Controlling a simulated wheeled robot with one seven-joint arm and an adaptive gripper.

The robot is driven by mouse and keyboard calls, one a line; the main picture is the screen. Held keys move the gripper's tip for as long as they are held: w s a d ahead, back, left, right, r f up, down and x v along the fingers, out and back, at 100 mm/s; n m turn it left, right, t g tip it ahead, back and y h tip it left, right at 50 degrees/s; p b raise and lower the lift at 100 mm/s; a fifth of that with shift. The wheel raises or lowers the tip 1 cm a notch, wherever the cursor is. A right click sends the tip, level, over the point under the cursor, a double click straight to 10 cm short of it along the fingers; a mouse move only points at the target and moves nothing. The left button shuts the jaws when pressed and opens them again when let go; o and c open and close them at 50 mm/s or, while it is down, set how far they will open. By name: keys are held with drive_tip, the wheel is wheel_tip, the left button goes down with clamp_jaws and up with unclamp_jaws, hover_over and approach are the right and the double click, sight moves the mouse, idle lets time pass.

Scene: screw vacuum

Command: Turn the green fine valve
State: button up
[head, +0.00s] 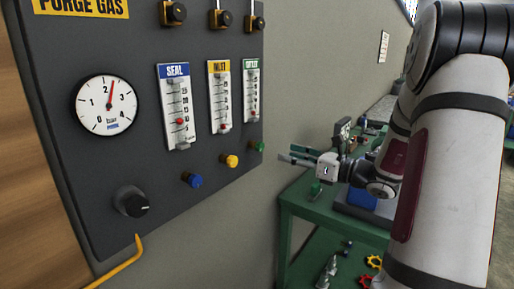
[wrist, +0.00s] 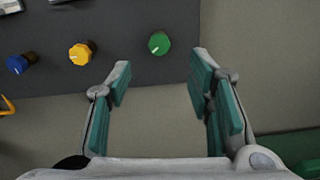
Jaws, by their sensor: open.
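The green fine valve (head: 258,146) is a small knob at the lower right of the dark purge gas panel (head: 150,150), below the rightmost flow meter. In the wrist view the green knob (wrist: 159,43) is near the top, ahead of the gap between my fingers and nearer the right finger. My gripper (head: 286,156) is open and empty, to the right of the green knob and apart from it in the head view. In the wrist view my gripper (wrist: 160,70) has its two teal-padded fingers spread wide.
A yellow knob (head: 230,161) and a blue knob (head: 192,180) sit left of the green one. A black knob (head: 131,201) and a pressure gauge (head: 107,104) are farther left. A green workbench (head: 318,207) stands below my gripper.

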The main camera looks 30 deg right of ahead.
sight(262, 147)
drive_tip(key=x, duration=1.1)
drive_tip(key=shift+w, duration=0.2)
clamp_jaws()
